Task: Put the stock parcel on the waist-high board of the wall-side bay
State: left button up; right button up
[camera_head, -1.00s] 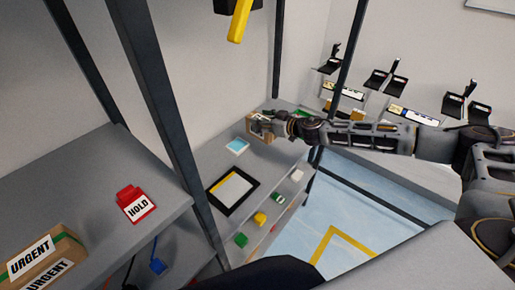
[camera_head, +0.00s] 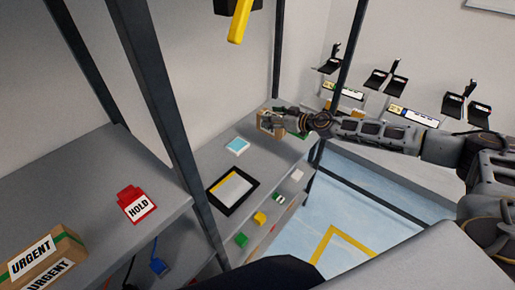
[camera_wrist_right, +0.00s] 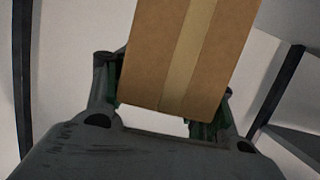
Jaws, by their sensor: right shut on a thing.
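The stock parcel (camera_head: 262,121) is a small brown cardboard box with a lighter tape strip. My right gripper (camera_head: 275,123) is shut on it at the far end of the grey board (camera_head: 213,158) in the bay beside the back wall. In the right wrist view the parcel (camera_wrist_right: 188,55) stands between the two fingers of the right gripper (camera_wrist_right: 165,110). I cannot tell whether its underside touches the board. My left gripper is not in view.
On the same board are a light blue pad (camera_head: 237,145) and a black-framed tray (camera_head: 233,190). The nearer bay holds an URGENT parcel (camera_head: 45,262) and a red HOLD block (camera_head: 136,203). Dark posts (camera_head: 160,100) separate the bays.

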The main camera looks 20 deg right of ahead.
jog(key=shift+d, duration=0.45)
jog(key=shift+w+d+f, duration=0.1)
jog(key=shift+d+f, duration=0.1)
jog(key=shift+d, duration=0.25)
jog(key=shift+d, duration=0.2)
jog(key=shift+d+f, duration=0.2)
jog(key=shift+d, duration=0.75)
jog(key=shift+f, duration=0.15)
notch_tip(320, 180, down, 6)
jog(key=b, duration=0.2)
dwell(0.4)
